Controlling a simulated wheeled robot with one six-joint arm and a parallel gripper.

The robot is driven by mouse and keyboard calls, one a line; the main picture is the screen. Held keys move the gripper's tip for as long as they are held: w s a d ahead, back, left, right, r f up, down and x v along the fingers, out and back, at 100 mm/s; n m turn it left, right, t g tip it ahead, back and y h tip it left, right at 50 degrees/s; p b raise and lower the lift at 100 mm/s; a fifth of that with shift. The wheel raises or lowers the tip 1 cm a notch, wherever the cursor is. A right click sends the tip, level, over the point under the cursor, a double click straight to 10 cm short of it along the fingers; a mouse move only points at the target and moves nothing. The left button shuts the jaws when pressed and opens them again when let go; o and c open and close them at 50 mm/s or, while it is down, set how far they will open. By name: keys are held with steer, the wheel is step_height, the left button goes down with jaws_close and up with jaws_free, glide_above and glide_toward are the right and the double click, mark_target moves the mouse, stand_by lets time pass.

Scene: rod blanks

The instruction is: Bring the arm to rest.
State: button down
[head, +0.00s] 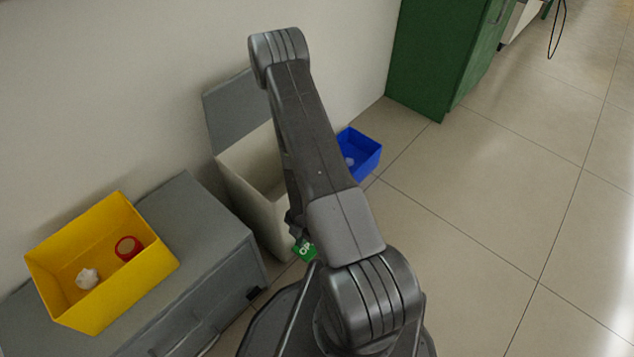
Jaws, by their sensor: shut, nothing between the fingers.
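My arm rises from the bottom of the head view to a bent elbow near the top centre. It stands in front of the pale bin. The forearm beyond the elbow is mostly hidden behind the upper arm. A small dark part pokes out left of the arm low down, but I cannot make out fingers there. My gripper does not show, and no held object is visible.
A yellow bin (62,261) with a white crumpled thing (88,278) and a red ring (118,246) stands on a grey cabinet (196,222). A pale bin (245,197) with its grey lid (232,112) raised and a blue bin (371,164) stand behind my arm. Right floor is clear.

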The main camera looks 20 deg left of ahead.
mark_target(307, 257)
steer(key=w+f+b, duration=0.1)
steer(key=f+b, duration=0.1)
steer(key=f, duration=0.2)
steer(key=w+f+b, duration=0.1)
steer(key=f, duration=0.4)
steer(key=w+d+f+b, duration=0.1)
steer(key=f+b, duration=0.1)
steer(key=f, duration=0.2)
steer(key=shift+f+b, duration=0.25)
steer(key=shift+b, duration=0.05)
steer(key=shift+d+r, duration=0.1)
steer(key=shift+r, duration=0.05)
